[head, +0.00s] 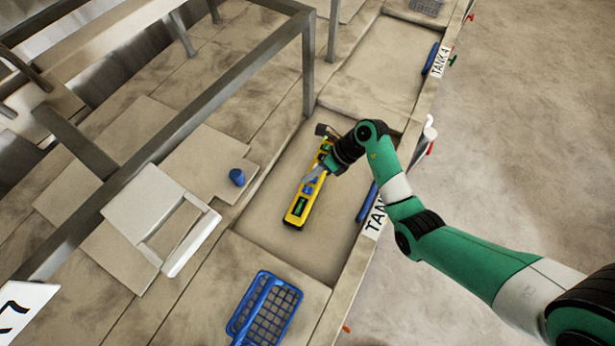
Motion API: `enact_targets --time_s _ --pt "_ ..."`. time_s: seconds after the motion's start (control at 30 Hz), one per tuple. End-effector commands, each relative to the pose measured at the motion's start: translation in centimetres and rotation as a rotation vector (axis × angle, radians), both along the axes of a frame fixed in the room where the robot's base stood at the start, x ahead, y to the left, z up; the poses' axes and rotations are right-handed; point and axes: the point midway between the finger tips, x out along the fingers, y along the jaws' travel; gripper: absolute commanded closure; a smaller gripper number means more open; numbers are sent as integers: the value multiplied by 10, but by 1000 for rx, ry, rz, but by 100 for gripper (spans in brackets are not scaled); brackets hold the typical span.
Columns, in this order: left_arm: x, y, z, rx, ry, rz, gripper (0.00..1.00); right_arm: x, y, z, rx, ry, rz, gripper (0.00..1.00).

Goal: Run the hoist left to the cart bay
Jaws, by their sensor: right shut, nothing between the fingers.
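A long yellow control box (297,211) with green and blue buttons shows in the head view, over the open bay marked as a tank. My right gripper (309,183) is shut and empty. Its fingertips are over the middle of the yellow box, close to a blue button; I cannot tell whether they touch it. My gripper and wrist hide part of the box's upper half. I cannot make out the hoist itself or a cart for certain. My left gripper is out of view.
A steel frame (205,108) with upright posts runs along the left of the tanks. A blue wire basket (265,308) sits near the bottom. A small blue cup-like object (237,177) and a white tray-like piece (142,208) lie left. Open floor (545,140) is at right.

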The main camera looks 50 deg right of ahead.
Motion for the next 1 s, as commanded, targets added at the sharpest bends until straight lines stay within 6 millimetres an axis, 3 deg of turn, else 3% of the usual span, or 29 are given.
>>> enact_targets --time_s 0.03,0.27,0.5,1.0 --pt "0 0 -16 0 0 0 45 0 0 -15 0 -1 0 100" --pt "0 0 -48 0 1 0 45 0 0 -44 0 -1 0 100" --pt "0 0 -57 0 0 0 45 0 0 -61 0 -1 0 100" --pt "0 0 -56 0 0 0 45 0 0 -60 0 -1 0 100"
